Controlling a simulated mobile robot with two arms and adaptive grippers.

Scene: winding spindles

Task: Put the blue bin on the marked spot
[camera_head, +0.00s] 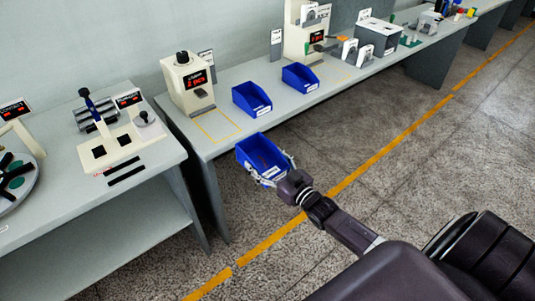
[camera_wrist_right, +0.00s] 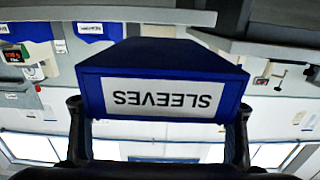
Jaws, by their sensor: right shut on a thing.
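The blue bin (camera_head: 256,150) is held out in front of the table edge, over the floor. My right gripper (camera_head: 271,174) is shut on it, with a finger on each side of its labelled front. In the right wrist view the bin (camera_wrist_right: 160,62) fills the middle, its white SLEEVES label upside down, with my right gripper (camera_wrist_right: 159,125) around it. A yellow outlined spot (camera_head: 232,122) is on the table top in front of a cream machine, behind and left of the bin. It is empty. My left gripper is not in view.
Two other blue bins (camera_head: 251,99) (camera_head: 300,78) stand on the table (camera_head: 275,112) right of the outline. The cream machine (camera_head: 188,84) stands behind it. A lower table with a lever device (camera_head: 120,140) is at left. The floor in front is clear.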

